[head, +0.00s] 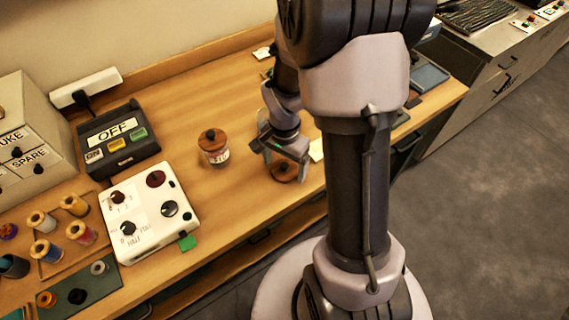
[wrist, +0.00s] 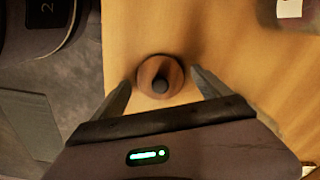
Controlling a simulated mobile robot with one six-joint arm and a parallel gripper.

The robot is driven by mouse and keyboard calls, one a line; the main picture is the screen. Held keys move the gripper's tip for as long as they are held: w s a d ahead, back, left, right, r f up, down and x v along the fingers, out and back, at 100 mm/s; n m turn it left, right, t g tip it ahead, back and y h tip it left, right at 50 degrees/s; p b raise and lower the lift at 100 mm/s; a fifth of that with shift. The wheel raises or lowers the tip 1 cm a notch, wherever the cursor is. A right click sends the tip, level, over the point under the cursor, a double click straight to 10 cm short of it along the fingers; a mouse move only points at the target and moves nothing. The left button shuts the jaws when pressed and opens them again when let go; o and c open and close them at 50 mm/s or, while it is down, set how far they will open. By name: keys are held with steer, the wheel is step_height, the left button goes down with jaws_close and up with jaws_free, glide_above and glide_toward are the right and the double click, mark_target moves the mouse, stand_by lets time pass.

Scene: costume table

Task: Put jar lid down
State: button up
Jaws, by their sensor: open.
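The jar lid (head: 284,173) is a round brown disc with a darker knob, lying on the wooden table near its front edge. In the wrist view the lid (wrist: 146,72) shows between and just beyond the two fingertips. My gripper (head: 285,158) is open, pointing down right over the lid. In the wrist view there is a gap between each finger of my gripper (wrist: 162,82) and the lid. A glass jar (head: 216,156) with a label and a brown top stands upright to the left of the lid.
A white box with knobs (head: 148,222) and a dark OFF box (head: 118,142) stand further left, with several thread spools (head: 75,204) near them. My arm hides part of the table's right side.

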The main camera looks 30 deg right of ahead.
mark_target(284, 165)
step_height(284, 165, up, 12)
steer(key=r+p, duration=0.1)
steer(key=p, duration=0.4)
steer(key=s+a+r+n+t+y, duration=0.2)
steer(key=s+a+r+n+t, duration=0.3)
steer(key=s+a+r+n, duration=0.3)
steer(key=s+a+r, duration=0.3)
steer(key=a+r, duration=0.3)
steer(key=r, duration=0.1)
steer(key=shift+s+a+n+t, duration=0.15)
steer(key=shift+a+n+t, duration=0.15)
steer(key=shift+t, duration=0.1)
